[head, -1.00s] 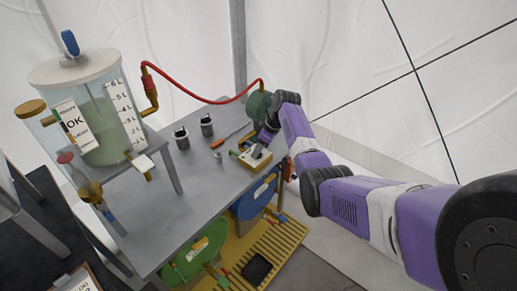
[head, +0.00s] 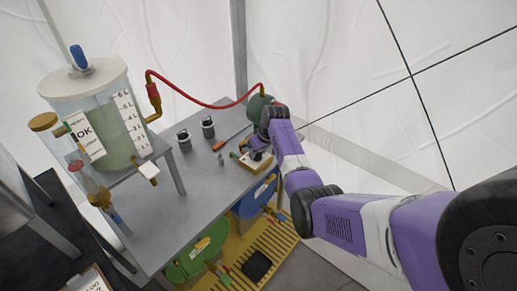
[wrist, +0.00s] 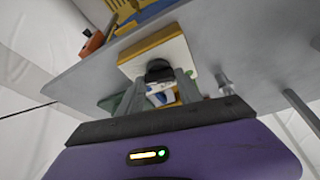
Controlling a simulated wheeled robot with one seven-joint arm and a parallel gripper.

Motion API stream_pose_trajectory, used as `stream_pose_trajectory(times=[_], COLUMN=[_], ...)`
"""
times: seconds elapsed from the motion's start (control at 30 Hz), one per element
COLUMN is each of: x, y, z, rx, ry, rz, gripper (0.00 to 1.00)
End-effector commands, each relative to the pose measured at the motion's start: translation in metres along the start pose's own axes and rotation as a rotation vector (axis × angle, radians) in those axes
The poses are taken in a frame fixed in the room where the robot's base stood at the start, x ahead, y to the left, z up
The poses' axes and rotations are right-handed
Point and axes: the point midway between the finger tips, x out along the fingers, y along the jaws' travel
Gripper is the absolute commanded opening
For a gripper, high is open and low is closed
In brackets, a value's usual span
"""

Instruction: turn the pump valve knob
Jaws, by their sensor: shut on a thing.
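A small yellow box with a pale face (wrist: 155,55) sits on the grey table. A dark round knob (wrist: 159,70) shows against that face in the wrist view, between my two fingers. My gripper (wrist: 160,90) is shut on this knob. The box also shows in the head view (head: 245,162), at the table's right end, below my wrist. My gripper (head: 260,150) is small there, and the knob is hidden or too small to make out. A white and blue part (wrist: 160,93) shows between my fingers in the wrist view.
A clear tank (head: 110,110) with pale green liquid and a litre scale stands at left. A red hose (head: 200,99) runs from it to a green rounded body (head: 260,104) by my wrist. Two dark cups (head: 184,141) and a red-handled tool (head: 238,137) lie on the table (head: 190,215).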

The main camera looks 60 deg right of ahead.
Motion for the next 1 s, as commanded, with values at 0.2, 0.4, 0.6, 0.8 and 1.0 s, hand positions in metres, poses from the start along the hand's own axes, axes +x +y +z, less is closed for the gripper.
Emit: stream_pose_trajectory(times=[0.2,0.4,0.6,0.8,1.0], x=[-0.0012,-0.0004,-0.0002,0.0,0.0001], y=[-0.002,-0.0025,-0.0025,-0.0027,-0.0026], z=[-0.0009,-0.0008,-0.0009,-0.0009,-0.0008], rx=[0.168,0.292,0.372,0.409,0.418], ry=[0.0,-0.001,0.0,0.0,-0.001], rz=[0.071,0.121,0.154,0.169,0.173], gripper=[0.01,0.01,0.01,0.01,0.01])
